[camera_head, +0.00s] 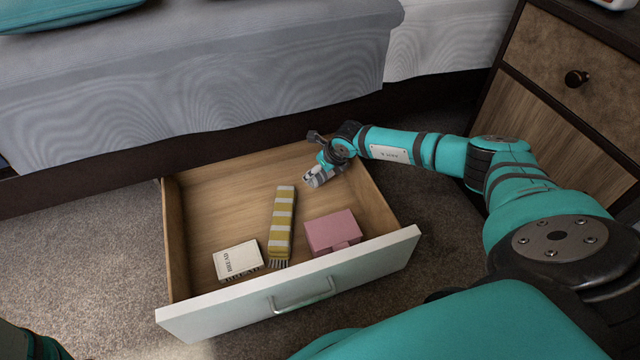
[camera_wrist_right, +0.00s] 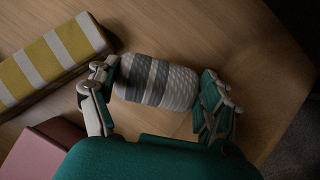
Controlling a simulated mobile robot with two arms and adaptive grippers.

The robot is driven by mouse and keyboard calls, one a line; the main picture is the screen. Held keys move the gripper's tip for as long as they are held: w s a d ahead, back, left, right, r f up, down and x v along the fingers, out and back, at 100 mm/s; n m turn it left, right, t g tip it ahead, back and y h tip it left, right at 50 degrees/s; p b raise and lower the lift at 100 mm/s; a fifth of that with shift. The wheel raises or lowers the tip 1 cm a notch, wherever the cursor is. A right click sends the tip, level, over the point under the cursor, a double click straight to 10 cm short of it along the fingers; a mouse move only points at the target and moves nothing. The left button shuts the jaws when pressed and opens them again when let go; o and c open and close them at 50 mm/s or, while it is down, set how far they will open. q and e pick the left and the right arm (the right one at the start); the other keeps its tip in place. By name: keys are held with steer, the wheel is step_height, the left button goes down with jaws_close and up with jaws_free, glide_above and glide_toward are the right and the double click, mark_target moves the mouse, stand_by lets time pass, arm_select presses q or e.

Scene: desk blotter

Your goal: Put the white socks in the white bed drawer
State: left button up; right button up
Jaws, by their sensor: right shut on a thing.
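The white bed drawer (camera_head: 190,315) is pulled out from under the bed, its wooden inside in view. My right gripper (camera_head: 318,178) is inside the drawer, near its back right. It is shut on the white socks (camera_head: 322,177), a rolled bundle with grey stripes. In the right wrist view the socks (camera_wrist_right: 157,82) sit between the two fingers of my right gripper (camera_wrist_right: 160,88), over the drawer's wooden floor. I cannot tell whether they touch the floor. My left gripper is not in view; only part of my left arm shows at the lower left.
In the drawer lie a yellow-and-white striped scarf (camera_head: 282,222), a pink box (camera_head: 333,231) and a white box marked BREAD (camera_head: 238,260). The drawer's back left floor is clear. A wooden nightstand (camera_head: 560,100) stands at the right; the bed (camera_head: 200,80) is behind.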

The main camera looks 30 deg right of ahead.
mark_target(324, 175)
step_height(324, 175, down, 5)
steer(key=b, duration=0.3)
steer(key=shift+r+b, duration=0.1)
steer(key=shift+b, duration=0.3)
steer(key=shift+r, duration=0.15)
steer(key=o, duration=1.2)
steer(key=p+v, duration=0.6)
steer(key=v, duration=0.1)
steer(key=shift+s+r+p, duration=0.1)
steer(key=shift+r+p, duration=0.15)
steer(key=shift+p, duration=0.05)
steer(key=shift+a, duration=0.1)
